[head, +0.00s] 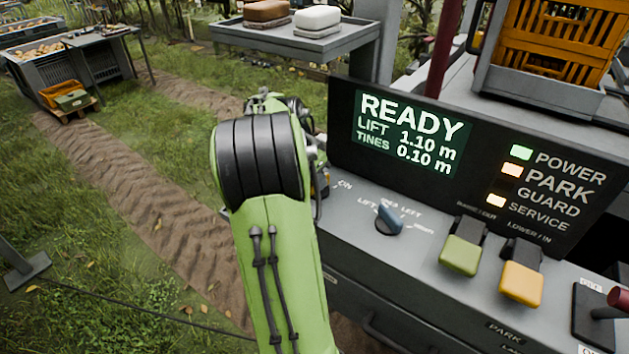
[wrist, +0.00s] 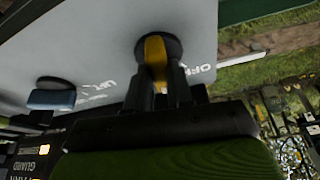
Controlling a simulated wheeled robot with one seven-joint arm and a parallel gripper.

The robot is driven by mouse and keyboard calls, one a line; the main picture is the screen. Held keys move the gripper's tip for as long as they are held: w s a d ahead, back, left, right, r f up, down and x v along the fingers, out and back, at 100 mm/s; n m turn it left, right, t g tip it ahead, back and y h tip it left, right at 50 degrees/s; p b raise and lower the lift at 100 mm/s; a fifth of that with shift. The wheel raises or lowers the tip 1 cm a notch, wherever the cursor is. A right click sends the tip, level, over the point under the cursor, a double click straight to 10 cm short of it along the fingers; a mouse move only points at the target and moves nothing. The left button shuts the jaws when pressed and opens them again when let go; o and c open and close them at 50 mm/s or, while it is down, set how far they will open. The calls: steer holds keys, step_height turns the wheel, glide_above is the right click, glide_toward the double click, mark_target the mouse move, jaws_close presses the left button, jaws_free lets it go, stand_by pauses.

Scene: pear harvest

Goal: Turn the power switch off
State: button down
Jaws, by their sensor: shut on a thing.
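The power switch is a yellow knob (wrist: 155,52) on a dark round base in the wrist view, on the grey console top (wrist: 108,28). An "OFF" label shows right of it there. My gripper (wrist: 158,78) is shut on the yellow knob, with one dark finger on each side. I cannot tell exactly which mark the knob points to. In the head view my green arm hides the switch; an "ON" label shows just right of the arm. The console display (head: 410,130) reads READY, and the POWER lamp (head: 521,152) is lit green.
A blue selector knob (head: 389,220) sits right of the arm, also in the wrist view (wrist: 50,98). Green (head: 459,255) and orange (head: 521,284) rocker switches and a red-knobbed lever (head: 617,298) lie further right. The PARK and SERVICE lamps glow amber; GUARD is dark. Grass lies left.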

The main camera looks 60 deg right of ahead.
steer(key=n, duration=0.1)
steer(key=n+t+b, duration=0.1)
steer(key=n, duration=0.1)
steer(key=shift+s+n, duration=0.25)
steer(key=shift+n, duration=0.05)
steer(key=n+t, duration=0.1)
steer(key=n, duration=0.3)
steer(key=shift+s+t+b, duration=0.1)
steer(key=shift+t+b, duration=0.25)
steer(key=shift+t, duration=0.05)
steer(key=shift+n, duration=0.3)
steer(key=c, duration=1)
jaws_free()
steer(key=p+v, duration=0.3)
steer(key=v, duration=1.2)
steer(key=shift+s+r+p, duration=0.25)
steer(key=shift+r+p, duration=0.1)
steer(key=shift+p, duration=0.05)
steer(key=shift+a, duration=0.1)
